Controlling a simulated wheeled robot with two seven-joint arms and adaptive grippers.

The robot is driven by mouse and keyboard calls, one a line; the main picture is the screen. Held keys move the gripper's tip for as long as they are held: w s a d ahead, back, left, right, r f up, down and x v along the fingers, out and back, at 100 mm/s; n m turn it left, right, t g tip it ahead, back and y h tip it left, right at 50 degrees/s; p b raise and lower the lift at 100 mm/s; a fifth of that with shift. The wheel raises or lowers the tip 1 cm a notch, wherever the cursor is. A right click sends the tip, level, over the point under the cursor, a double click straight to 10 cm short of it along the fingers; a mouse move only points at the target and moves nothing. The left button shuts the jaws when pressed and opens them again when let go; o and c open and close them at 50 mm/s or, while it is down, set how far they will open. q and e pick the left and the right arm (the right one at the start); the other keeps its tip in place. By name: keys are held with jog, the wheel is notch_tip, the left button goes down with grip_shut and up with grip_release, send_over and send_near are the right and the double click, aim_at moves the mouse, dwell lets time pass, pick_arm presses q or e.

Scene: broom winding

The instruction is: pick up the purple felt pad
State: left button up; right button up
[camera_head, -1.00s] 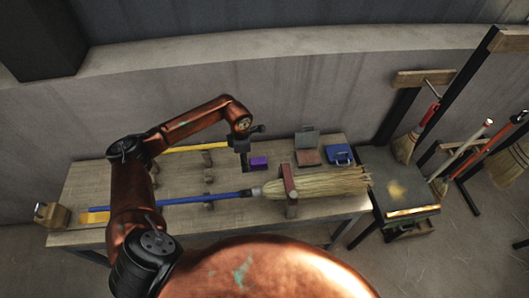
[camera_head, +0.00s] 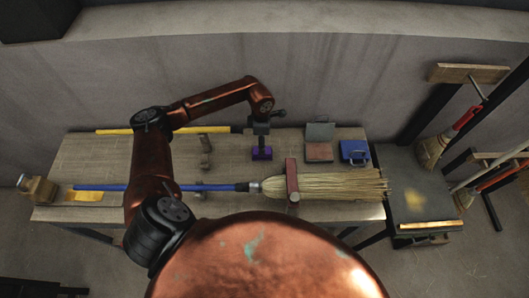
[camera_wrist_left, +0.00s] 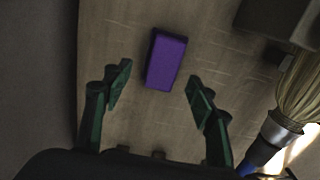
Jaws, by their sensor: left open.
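The purple felt pad (camera_head: 262,153) is a small block on the wooden table, near its back edge. In the left wrist view the pad (camera_wrist_left: 166,60) lies between and just beyond the spread fingertips, with a gap on each side. My left gripper (camera_head: 261,143) points down right over the pad in the head view and covers part of it. In the wrist view the left gripper (camera_wrist_left: 160,92) is open and empty. My right gripper is not in view.
A broom with a blue handle (camera_head: 150,187) and straw bristles (camera_head: 330,186) lies along the table under a reddish clamp block (camera_head: 292,180). A blue box (camera_head: 354,151) and a hinged grey-red case (camera_head: 319,151) stand right of the pad.

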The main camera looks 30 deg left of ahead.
pick_arm(q)
jog(key=shift+s+a+f, duration=0.1)
jog(key=shift+s+f, duration=0.15)
jog(key=shift+f, duration=0.4)
jog(key=f, duration=0.3)
jog(key=f+p, duration=0.1)
jog(key=f, duration=0.1)
jog(key=shift+d, duration=0.25)
jog(key=shift+c, duration=0.6)
jog(key=c, duration=1.2)
